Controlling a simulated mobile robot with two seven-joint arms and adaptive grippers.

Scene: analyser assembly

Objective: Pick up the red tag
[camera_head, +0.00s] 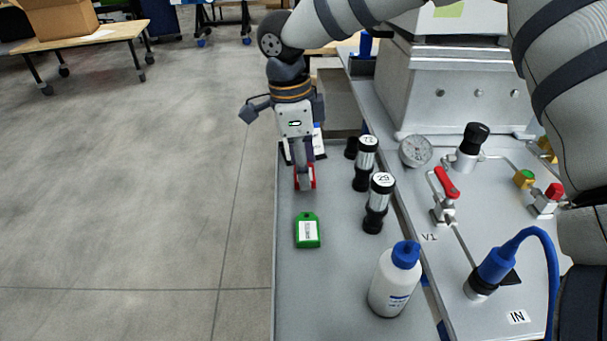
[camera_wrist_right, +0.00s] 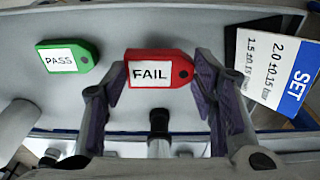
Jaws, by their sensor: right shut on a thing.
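The red tag (camera_wrist_right: 149,74), with a white label reading FAIL, is between the two fingers of my right gripper (camera_wrist_right: 160,78) in the right wrist view. The fingers press on its two ends. In the head view my right gripper (camera_head: 304,184) points down at the far part of the grey tray surface, with only red edges of the tag showing beside the fingers. I cannot tell whether the tag touches the surface. My left gripper is not in view.
A green tag (camera_head: 308,231) reading PASS lies nearer on the surface. Black-and-white cylinders (camera_head: 377,202) and a white bottle (camera_head: 394,281) stand to the right. A SET card (camera_wrist_right: 270,68) lies by the right finger. Valves and a gauge (camera_head: 415,151) are further right.

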